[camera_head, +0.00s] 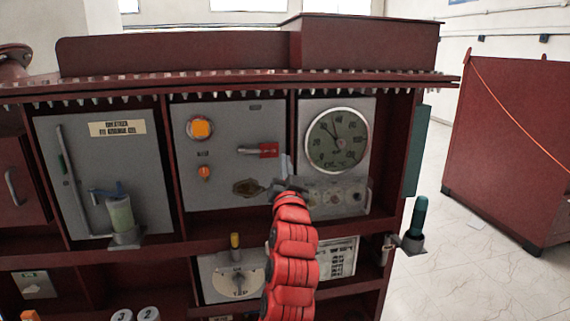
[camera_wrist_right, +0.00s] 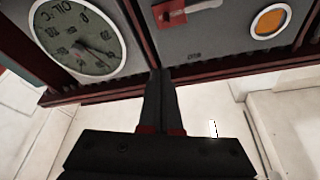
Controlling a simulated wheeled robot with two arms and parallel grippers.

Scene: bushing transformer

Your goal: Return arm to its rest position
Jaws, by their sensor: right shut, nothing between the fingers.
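My right arm (camera_head: 291,245) is red and segmented and reaches up from the bottom of the head view. Its gripper (camera_head: 288,184) is in front of the grey panels, between the red-handled lever and the round gauge, and is partly hidden by the arm. In the right wrist view the dark gripper fingers (camera_wrist_right: 160,75) are together with nothing between them. They point toward the strip between the gauge panel and the lever panel. I cannot tell whether they touch it. My left gripper is not in view.
The dark red cabinet holds a round gauge (camera_head: 338,140), a red lever (camera_head: 268,150), an orange light (camera_head: 201,129) and a green cylinder (camera_head: 120,214). A teal-handled part (camera_head: 417,222) sticks out at the right side. Pale floor (camera_head: 480,265) is open between the cabinet and another red box (camera_head: 515,140).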

